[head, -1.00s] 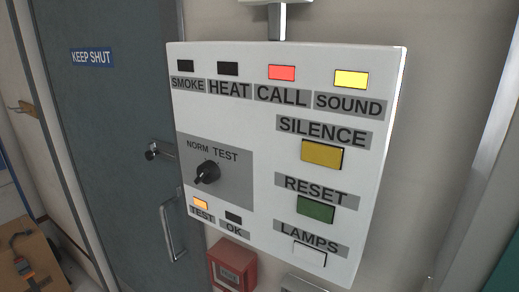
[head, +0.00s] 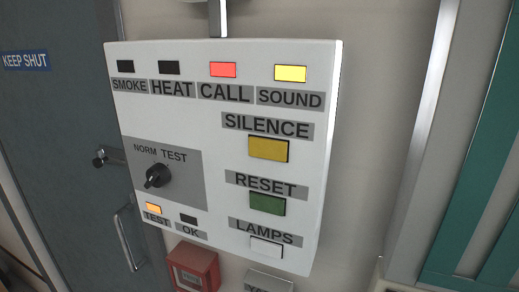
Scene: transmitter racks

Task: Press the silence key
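The silence key is a yellow rectangular button (head: 268,149) under the SILENCE label (head: 267,126), on the right side of a white wall panel (head: 220,175). The CALL lamp (head: 223,70) is lit red and the SOUND lamp (head: 290,73) is lit yellow. The SMOKE and HEAT lamps are dark. A green RESET key (head: 267,204) and a white LAMPS key (head: 266,247) sit below the silence key. A black rotary knob (head: 158,176) is at the left, above an orange-lit TEST lamp (head: 153,208). Neither gripper is in view.
A grey door (head: 60,130) with a KEEP SHUT sign (head: 25,61) and a handle (head: 128,235) stands left of the panel. A red box (head: 195,268) is on the wall below. A green-edged frame (head: 480,180) stands at the right. Nothing blocks the panel front.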

